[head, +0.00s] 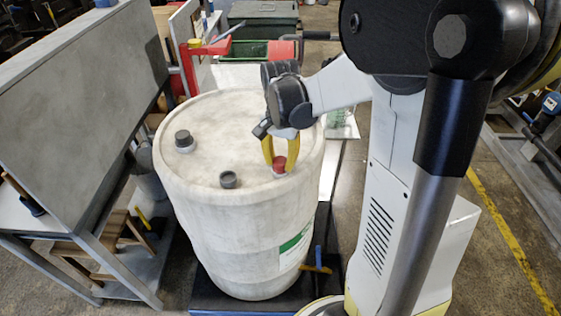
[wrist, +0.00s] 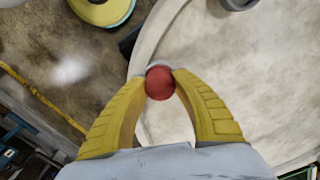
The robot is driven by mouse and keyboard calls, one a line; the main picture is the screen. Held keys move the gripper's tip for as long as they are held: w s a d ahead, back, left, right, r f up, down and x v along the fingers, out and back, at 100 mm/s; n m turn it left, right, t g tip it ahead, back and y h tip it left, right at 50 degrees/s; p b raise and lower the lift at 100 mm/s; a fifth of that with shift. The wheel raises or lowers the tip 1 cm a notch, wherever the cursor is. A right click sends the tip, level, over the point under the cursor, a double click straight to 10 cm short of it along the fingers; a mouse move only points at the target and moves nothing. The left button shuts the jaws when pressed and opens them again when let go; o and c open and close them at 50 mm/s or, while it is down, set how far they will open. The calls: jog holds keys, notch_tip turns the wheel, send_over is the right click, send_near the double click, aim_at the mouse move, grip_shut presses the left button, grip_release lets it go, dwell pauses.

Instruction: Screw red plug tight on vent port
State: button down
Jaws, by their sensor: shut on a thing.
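The red plug (head: 280,164) is at the right part of the white drum's top (head: 235,110), near the rim. In the wrist view the red plug (wrist: 159,83) sits between the tips of my yellow fingers. My gripper (head: 279,160) points down and is shut on the plug. A pale ring shows at the plug's edge in the wrist view; this looks like the vent port (wrist: 153,67), mostly hidden under the plug. I cannot tell how deep the plug sits in it.
A dark grey cap (head: 184,139) stands at the left of the drum top, and a grey open-looking fitting (head: 228,179) near the front. A grey slanted panel (head: 75,95) stands left of the drum. A red clamp-like frame (head: 190,65) is behind it.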

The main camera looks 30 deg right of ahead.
jog(key=c, duration=1)
grip_release()
jog(key=shift+c, duration=0.4)
